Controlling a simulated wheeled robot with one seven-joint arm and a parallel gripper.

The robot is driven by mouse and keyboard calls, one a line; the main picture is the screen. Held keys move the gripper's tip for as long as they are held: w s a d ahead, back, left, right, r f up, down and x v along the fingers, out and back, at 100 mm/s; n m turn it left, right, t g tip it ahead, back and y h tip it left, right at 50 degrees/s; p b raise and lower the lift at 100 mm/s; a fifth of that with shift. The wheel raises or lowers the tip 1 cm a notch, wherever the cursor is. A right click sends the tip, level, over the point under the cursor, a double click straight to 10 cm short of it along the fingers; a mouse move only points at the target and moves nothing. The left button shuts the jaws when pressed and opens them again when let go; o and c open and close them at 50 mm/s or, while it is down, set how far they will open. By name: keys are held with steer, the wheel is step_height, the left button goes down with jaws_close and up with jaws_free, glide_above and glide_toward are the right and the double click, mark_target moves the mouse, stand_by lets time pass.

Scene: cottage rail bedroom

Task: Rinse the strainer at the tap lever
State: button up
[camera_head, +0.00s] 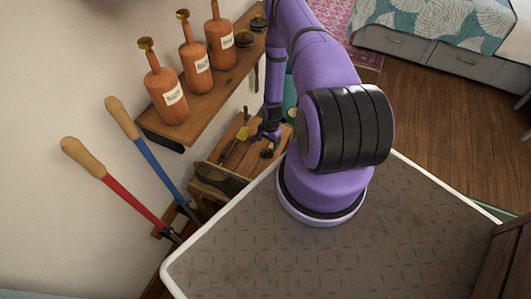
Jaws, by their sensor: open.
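I cannot make out a strainer or a tap lever in the head view. My purple arm reaches down and away to a low wooden bench (222,176) by the wall. My gripper (266,145) is small and dark at the arm's end, open, over or beside the bench. I see nothing clearly held in it. Small dark items lie close to it, too small to name, and I cannot tell if it touches them. My arm hides part of the bench and what lies behind it.
A wall shelf (190,103) holds labelled orange-brown bottles (165,92). A red-handled tool (130,205) and a blue-handled tool (155,165) lean at the left wall. A yellow-handled tool (238,138) lies on the bench. A bed (440,30) stands beyond open wooden floor (440,110).

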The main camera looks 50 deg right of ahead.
mark_target(267, 150)
steer(key=shift+a+f, duration=0.15)
steer(key=shift+f, duration=1)
steer(key=shift+a+f, duration=0.2)
steer(key=shift+f, duration=1)
steer(key=shift+a+f, duration=0.15)
steer(key=shift+f, duration=1)
steer(key=c, duration=0.9)
steer(key=shift+r, duration=0.15)
steer(key=shift+r, duration=0.55)
step_height(267, 150, up, 2)
steer(key=s+a, duration=0.3)
steer(key=s, duration=0.1)
steer(key=s+a+r, duration=0.1)
steer(key=s+a, duration=0.2)
steer(key=s, duration=0.1)
steer(key=s+a, duration=0.4)
steer(key=shift+s+r, duration=0.25)
steer(key=shift+r, duration=0.05)
steer(key=shift+s, duration=0.1)
